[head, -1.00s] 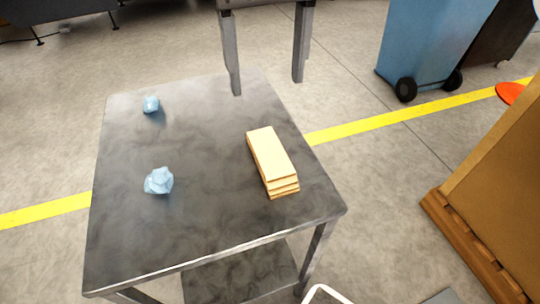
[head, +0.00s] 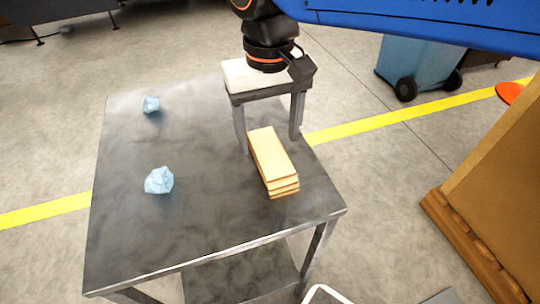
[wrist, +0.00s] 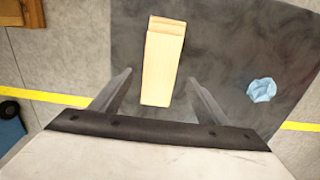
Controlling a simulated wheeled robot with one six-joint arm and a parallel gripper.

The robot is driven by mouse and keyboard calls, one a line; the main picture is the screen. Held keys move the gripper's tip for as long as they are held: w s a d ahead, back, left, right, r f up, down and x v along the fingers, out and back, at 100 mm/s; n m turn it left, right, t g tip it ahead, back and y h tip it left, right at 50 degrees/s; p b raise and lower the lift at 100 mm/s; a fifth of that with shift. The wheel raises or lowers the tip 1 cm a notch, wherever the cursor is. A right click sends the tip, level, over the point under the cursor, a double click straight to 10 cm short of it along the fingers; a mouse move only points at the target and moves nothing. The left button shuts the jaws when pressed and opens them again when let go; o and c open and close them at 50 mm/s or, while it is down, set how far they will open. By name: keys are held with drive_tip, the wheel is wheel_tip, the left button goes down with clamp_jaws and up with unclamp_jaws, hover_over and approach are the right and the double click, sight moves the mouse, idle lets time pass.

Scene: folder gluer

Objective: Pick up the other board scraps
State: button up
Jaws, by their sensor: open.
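A stack of tan board pieces (head: 272,160) lies on the right part of the grey metal table (head: 200,235). It also shows in the wrist view (wrist: 161,62), between my two fingers. My gripper (head: 270,145) is open and empty, with its fingers pointing down at the far end of the stack. In the head view its fingers overlap the stack's far end, and I cannot tell how high above it they are. Two crumpled light-blue pieces lie on the table's left side, a nearer one (head: 159,181) and a smaller far one (head: 151,104).
A blue wheeled bin (head: 415,68) stands on the floor beyond the table. A brown board on a wooden pallet (head: 470,245) stands at the right. A yellow floor line (head: 400,116) runs behind the table. The table's middle is clear.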

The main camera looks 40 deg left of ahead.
sight(270, 152)
drive_tip(key=shift+s+d+f, duration=0.1)
drive_tip(key=shift+d+f, duration=0.05)
drive_tip(key=shift+f, duration=0.9)
drive_tip(key=shift+s+d+f, duration=0.1)
drive_tip(key=shift+f, duration=0.95)
drive_tip(key=c, duration=1.1)
drive_tip(key=shift+r, duration=0.1)
